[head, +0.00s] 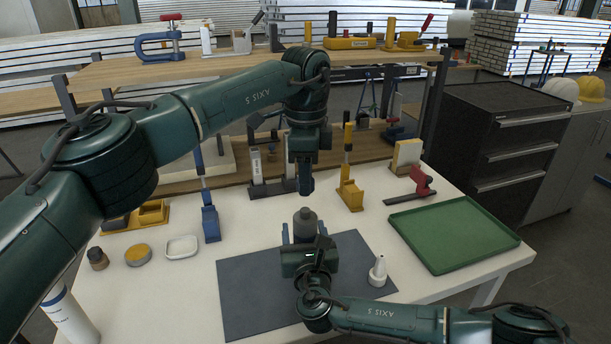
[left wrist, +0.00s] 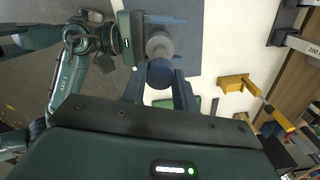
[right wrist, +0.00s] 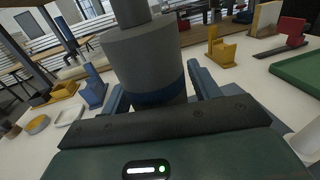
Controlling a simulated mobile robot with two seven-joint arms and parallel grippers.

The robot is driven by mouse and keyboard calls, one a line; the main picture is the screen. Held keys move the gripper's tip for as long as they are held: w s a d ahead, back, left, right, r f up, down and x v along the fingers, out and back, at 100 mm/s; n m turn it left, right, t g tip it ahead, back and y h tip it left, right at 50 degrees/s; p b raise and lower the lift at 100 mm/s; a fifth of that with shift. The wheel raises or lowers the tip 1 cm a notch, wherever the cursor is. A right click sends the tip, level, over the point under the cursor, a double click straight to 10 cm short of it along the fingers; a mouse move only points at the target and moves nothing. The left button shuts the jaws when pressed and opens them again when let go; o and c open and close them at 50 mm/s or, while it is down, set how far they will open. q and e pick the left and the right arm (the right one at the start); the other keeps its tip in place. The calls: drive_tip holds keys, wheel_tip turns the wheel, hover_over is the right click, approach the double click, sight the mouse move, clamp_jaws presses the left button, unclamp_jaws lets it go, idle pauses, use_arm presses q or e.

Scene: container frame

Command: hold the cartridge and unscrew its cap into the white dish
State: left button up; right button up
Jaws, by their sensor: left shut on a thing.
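The grey cartridge (head: 305,224) stands upright above the dark mat, with a blue band (right wrist: 155,96) low on its body. My right gripper (head: 306,240) has its blue fingers on both sides of the cartridge; whether they press on it I cannot tell. My left gripper (head: 306,190) points straight down above the cartridge. It is shut on a dark blue cap (left wrist: 160,73), which in the left wrist view lies between its fingers, in line with the cartridge (left wrist: 158,45). In the head view a small gap shows below the left gripper. The white dish (head: 181,247) looks empty at the left.
The dark mat (head: 245,300) lies under the right gripper, with a white nozzle (head: 378,271) at its right. A green tray (head: 455,235) is at the right. A yellow round tin (head: 138,254) and a brown jar (head: 97,259) stand left of the dish. Clamps line the back.

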drive_tip(key=shift+o, duration=0.8)
drive_tip(key=shift+s, duration=0.1)
